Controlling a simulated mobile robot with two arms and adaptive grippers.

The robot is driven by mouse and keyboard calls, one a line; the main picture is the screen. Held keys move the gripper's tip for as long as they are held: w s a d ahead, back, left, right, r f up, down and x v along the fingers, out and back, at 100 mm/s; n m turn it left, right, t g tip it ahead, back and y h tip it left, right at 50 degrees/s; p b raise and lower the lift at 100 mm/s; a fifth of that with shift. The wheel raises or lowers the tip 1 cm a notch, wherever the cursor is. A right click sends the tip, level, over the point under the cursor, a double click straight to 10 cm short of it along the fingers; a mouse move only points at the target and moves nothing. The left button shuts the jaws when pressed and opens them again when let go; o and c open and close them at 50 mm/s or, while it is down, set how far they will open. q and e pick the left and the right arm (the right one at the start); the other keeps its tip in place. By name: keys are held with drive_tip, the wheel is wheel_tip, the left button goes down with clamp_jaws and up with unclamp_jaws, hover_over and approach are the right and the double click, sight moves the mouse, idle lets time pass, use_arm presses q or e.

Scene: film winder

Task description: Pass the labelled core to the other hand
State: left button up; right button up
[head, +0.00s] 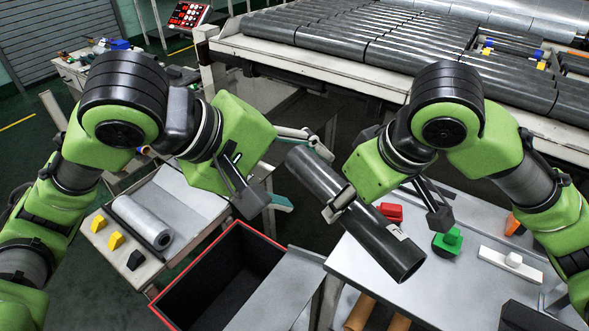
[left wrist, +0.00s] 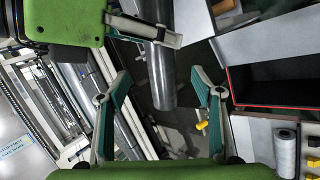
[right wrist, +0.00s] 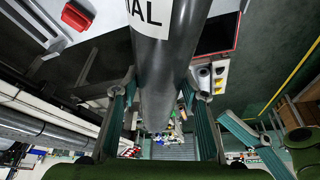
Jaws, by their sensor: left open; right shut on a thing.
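The labelled core is a long dark grey tube (head: 375,236) with a white label (head: 397,231) near its lower right end. It is tilted in mid-air between my arms. My right gripper (head: 343,203) is shut around its middle. In the right wrist view, the core (right wrist: 165,75) runs between the fingers, and part of its lettered label shows. My left gripper (head: 308,180) is open beside the upper left end. In the left wrist view, the core's free end (left wrist: 161,85) shows between the spread fingers of my left gripper (left wrist: 160,80), with space on both sides; contact is not visible.
A red-rimmed black bin (head: 180,272) stands below. The right table (head: 460,290) carries a red block (head: 390,212), a green block (head: 447,243) and a white piece (head: 510,264). A left cart (head: 185,190) holds a grey roll (head: 140,220). A roller conveyor (head: 400,50) crosses the back.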

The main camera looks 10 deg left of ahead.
sight(328, 189)
use_arm(q)
drive_tip(key=x, duration=1.1)
drive_tip(key=shift+w, duration=0.15)
drive_tip(key=c, duration=1.4)
drive_tip(key=shift+r, duration=0.1)
use_arm(e)
drive_tip(key=o, duration=1.4)
